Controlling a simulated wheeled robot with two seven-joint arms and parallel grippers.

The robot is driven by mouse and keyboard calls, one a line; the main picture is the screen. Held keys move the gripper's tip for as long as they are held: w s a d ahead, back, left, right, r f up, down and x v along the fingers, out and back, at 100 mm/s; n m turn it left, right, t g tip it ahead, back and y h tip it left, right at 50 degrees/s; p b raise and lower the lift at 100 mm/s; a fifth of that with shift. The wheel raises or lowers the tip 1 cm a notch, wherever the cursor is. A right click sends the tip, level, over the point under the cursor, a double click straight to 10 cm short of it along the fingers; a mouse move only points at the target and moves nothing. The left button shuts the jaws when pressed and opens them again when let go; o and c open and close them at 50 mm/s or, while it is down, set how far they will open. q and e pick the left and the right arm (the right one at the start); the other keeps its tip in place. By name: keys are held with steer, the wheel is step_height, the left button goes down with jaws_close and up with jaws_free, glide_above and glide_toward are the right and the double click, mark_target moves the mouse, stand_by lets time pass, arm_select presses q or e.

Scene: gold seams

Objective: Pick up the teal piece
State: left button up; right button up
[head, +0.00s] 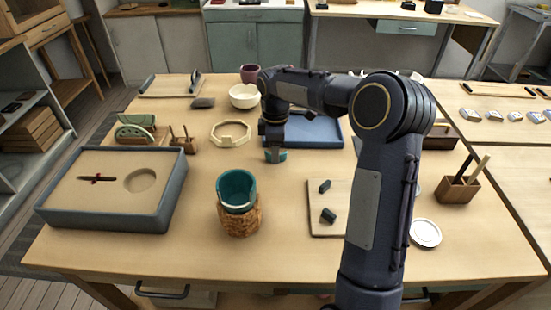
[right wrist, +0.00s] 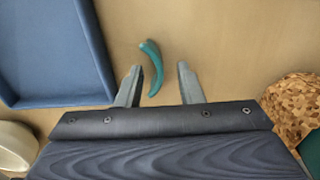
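The teal piece (right wrist: 152,68) is a curved shard, seen in the right wrist view on the bare wooden table between and partly beyond my right gripper's fingertips. My right gripper (right wrist: 157,82) is open, with a finger on each side of the piece and visible gaps to it. In the head view the teal piece (head: 281,156) shows just below the right gripper (head: 272,148), which partly hides it. The gripper's height over the table is hard to tell. My left gripper is not in view.
A teal cup (head: 236,188) sits on a cork stand (head: 239,222) in front. A blue tray (head: 318,142) lies behind the gripper, near an octagonal frame (head: 230,133) and a cream bowl (head: 243,98). A board (head: 323,228) with dark blocks is right; a sand-filled tray (head: 62,222) is left.

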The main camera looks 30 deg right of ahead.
steer(key=shift+f, duration=0.8)
jaws_close()
steer(key=shift+r, duration=0.1)
